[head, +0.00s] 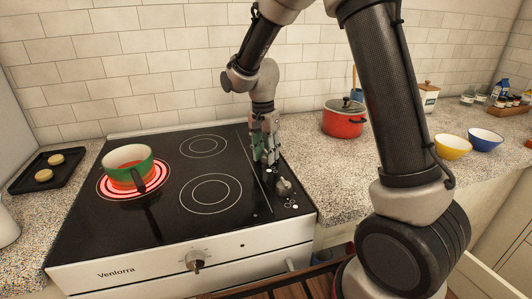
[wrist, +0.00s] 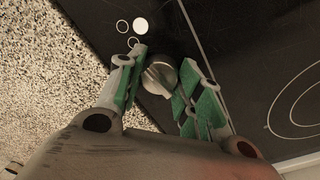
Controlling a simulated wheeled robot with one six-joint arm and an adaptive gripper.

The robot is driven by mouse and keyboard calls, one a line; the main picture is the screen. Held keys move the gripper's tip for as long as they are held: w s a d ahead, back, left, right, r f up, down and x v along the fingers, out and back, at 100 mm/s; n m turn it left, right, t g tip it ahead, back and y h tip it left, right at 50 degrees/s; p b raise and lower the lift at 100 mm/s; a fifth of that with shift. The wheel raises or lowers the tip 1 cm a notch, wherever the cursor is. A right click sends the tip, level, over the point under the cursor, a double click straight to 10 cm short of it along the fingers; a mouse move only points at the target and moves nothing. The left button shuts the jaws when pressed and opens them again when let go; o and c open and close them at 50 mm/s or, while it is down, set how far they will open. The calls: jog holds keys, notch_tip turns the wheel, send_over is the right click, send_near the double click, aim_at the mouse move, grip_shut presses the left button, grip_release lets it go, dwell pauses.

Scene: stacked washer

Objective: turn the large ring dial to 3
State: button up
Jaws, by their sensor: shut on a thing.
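A silver dial (wrist: 160,75) stands between the fingertips of my gripper (wrist: 162,62) in the wrist view, and the gripper is shut on it. Two outlined circles and one filled white circle are printed by it. Numbers around it are not legible, so I cannot tell its setting. In the head view my gripper (head: 265,158) points down at the right strip of the black cooktop (head: 150,235), close to a silver dial (head: 284,186). The large ring (head: 210,190) at the front of the cooktop is dark.
A green and red pot (head: 128,168) stands on a glowing ring at the left. A front knob (head: 195,260) sits on the white oven face. A red lidded pot (head: 344,122), a yellow bowl (head: 452,146) and a blue bowl (head: 485,139) stand on the right counter.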

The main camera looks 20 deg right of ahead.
aim_at(264, 154)
jog(key=shift+m, duration=0.7)
jog(key=o, duration=1)
jog(key=shift+o, duration=0.2)
notch_tip(264, 154, up, 12)
jog(key=shift+w+a, duration=0.25)
jog(key=shift+w, duration=0.05)
